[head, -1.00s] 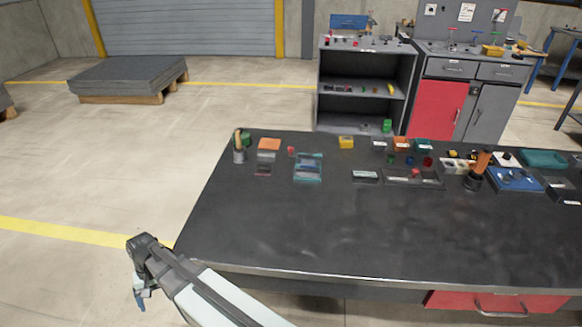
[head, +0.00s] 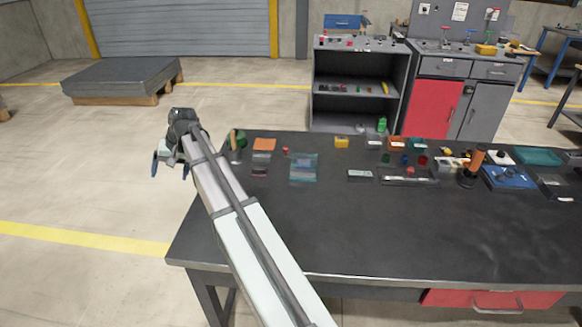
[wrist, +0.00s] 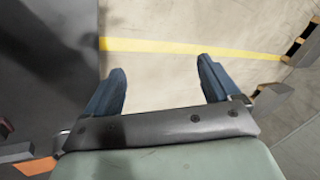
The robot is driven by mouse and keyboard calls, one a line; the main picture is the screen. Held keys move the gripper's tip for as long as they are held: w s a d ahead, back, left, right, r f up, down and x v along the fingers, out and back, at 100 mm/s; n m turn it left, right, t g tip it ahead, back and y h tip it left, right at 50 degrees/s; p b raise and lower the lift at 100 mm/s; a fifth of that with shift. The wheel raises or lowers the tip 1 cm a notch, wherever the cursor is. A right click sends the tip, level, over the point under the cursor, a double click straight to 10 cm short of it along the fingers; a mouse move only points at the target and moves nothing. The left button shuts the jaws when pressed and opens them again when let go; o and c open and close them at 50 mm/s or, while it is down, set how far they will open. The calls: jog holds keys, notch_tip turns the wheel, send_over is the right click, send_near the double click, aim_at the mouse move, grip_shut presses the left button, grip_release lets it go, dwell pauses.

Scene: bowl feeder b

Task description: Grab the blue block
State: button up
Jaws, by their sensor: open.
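A small dark blue piece (head: 405,159), which may be the blue block, stands toward the back of the dark workbench (head: 340,225), between a small green piece (head: 387,158) and a small red piece (head: 423,160). It is too small to tell its exact shape. My gripper (head: 169,165) is open and empty, beyond the bench's left edge and over the floor, far to the left of the blue piece. In the wrist view its two blue fingers (wrist: 162,75) are spread apart over bare floor. The blue piece does not show there.
A teal tray (head: 303,168), an orange block (head: 264,144) and a yellow block (head: 341,142) are at the back of the bench. A blue tray (head: 509,177) and a dark cup with an orange handle (head: 469,178) stand at the right. The bench's front half is clear.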

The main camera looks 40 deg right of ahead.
jog(key=s+d+r+m+h, duration=0.15)
jog(key=s+d, duration=0.25)
jog(key=d, duration=0.7)
jog(key=s+d+m+h, duration=0.15)
jog(key=s+d, duration=0.25)
jog(key=d, duration=0.7)
jog(key=m+h, duration=0.2)
jog(key=h, duration=0.2)
send_near(304, 162)
jog(key=x, duration=0.3)
jog(key=s+x, duration=0.1)
jog(key=shift+w+f, duration=0.15)
jog(key=shift+f, duration=0.35)
jog(key=shift+w+x, duration=0.2)
jog(key=shift+x, duration=0.85)
jog(key=shift+w+x, duration=0.2)
jog(key=shift+x, duration=0.85)
jog(key=shift+w+d+f, duration=0.15)
jog(key=shift+f, duration=0.25)
jog(key=shift+c, duration=0.4)
jog(key=c, duration=1.1)
jog(key=shift+r, duration=0.15)
jog(key=shift+c, duration=0.2)
